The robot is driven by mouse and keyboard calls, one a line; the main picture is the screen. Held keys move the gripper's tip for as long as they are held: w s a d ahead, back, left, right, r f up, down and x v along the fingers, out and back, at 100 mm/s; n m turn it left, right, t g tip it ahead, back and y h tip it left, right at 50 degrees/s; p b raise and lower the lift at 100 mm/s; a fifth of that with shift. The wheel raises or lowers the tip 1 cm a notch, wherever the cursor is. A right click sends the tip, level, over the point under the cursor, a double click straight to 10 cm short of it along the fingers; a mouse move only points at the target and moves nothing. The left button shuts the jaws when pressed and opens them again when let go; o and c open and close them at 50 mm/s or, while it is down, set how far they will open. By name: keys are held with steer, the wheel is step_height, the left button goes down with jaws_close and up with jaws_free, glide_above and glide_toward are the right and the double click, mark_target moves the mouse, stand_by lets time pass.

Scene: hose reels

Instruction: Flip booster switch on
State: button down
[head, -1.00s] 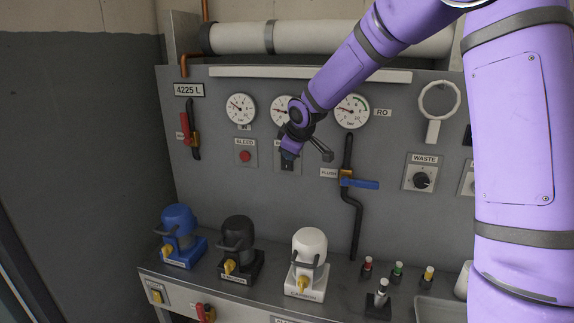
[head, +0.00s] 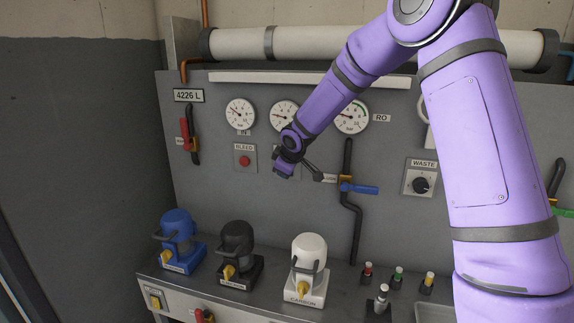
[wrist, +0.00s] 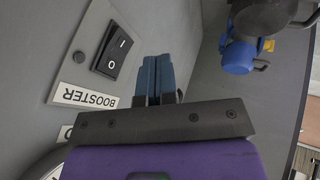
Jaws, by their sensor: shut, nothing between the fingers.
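The booster switch (wrist: 112,52) is a black rocker marked I and O, on a light plate with an upside-down BOOSTER label (wrist: 88,97) in the wrist view. I cannot tell for sure which side of the rocker is pressed in. My gripper (wrist: 158,70) has its blue fingers together, with nothing between them. The fingertips are beside the rocker and appear apart from it. In the head view my gripper (head: 284,171) is in front of the panel, below the middle gauge, and hides most of the switch plate.
The red bleed button (head: 244,161) is left of my gripper. The flush valve's blue handle (head: 362,189) and the waste knob (head: 420,185) are to the right. Blue (head: 177,229), black (head: 238,240) and white (head: 309,254) housings stand on the bench below.

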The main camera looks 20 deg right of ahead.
steer(key=shift+w+d+f, duration=0.35)
steer(key=shift+w+f, duration=0.1)
steer(key=shift+w, duration=0.35)
steer(key=shift+w+d+f, duration=0.35)
steer(key=shift+w+f, duration=0.05)
steer(key=shift+w, duration=0.35)
steer(key=shift+w+d+f, duration=0.35)
steer(key=shift+w+f, duration=0.1)
steer(key=shift+w, duration=0.35)
steer(key=shift+w+d+f, duration=0.1)
steer(key=shift+w+d, duration=0.1)
steer(key=shift+w, duration=0.05)
steer(key=shift+r, duration=0.85)
